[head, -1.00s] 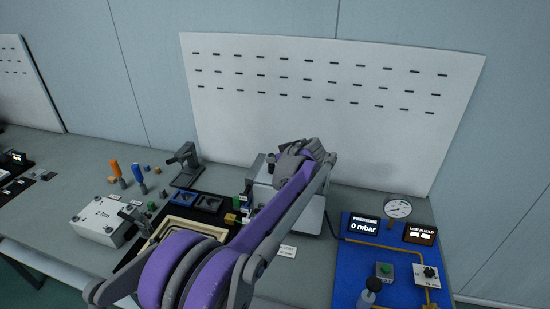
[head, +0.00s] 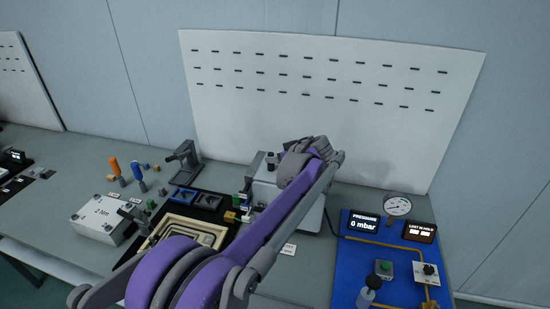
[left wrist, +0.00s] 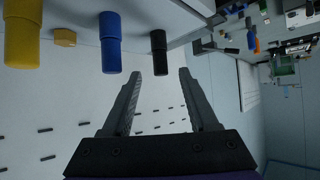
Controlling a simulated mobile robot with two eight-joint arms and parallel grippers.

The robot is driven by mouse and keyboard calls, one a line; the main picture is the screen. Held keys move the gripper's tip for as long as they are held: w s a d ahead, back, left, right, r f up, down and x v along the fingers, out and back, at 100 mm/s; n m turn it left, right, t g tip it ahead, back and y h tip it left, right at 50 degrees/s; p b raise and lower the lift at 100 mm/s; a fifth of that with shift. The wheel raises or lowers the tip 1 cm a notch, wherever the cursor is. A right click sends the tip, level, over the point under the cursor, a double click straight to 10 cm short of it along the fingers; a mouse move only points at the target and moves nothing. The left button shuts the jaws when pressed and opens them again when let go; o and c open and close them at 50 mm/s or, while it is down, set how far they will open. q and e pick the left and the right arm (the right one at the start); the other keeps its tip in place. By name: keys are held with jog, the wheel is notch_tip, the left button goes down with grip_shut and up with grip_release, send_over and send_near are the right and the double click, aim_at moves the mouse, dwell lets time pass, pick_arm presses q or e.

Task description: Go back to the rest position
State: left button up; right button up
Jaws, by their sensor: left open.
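My left arm, purple and grey, crosses the head view from the bottom left up to the middle, ending at a grey wrist part (head: 308,160) in front of the white-grey box (head: 264,184). I cannot make out the gripper fingers there. In the left wrist view my left gripper (left wrist: 160,73) is open, with nothing held between its fingers. That view is turned over. A black cylinder (left wrist: 158,52) shows just past the fingertips, with a blue cylinder (left wrist: 111,42) and a yellow cylinder (left wrist: 22,35) to the left. My right gripper is in neither view.
A white slotted board (head: 320,85) stands behind the table. A blue pressure panel (head: 350,262) with a gauge (head: 397,206) is at right. A metal block (head: 100,218), a black stand (head: 185,160) and a tray (head: 168,222) are at left, with an orange-handled tool (head: 115,166).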

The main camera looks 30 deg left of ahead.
pick_arm(q)
jog(key=v, duration=0.8)
jog(key=s+d+f+m+h, duration=0.3)
jog(key=s+f, duration=0.3)
jog(key=s, duration=0.4)
jog(key=s+d+f+m+h, duration=0.3)
jog(key=s+f, duration=0.3)
jog(key=s, duration=0.4)
jog(key=s+d+f+m+h, duration=0.3)
jog(key=s+d+f+m, duration=0.2)
jog(key=s, duration=0.5)
notch_tip(320, 180, down, 2)
jog(key=shift+s+f+m, duration=0.15)
jog(key=shift+s+m, duration=0.1)
jog(key=shift+m, duration=0.05)
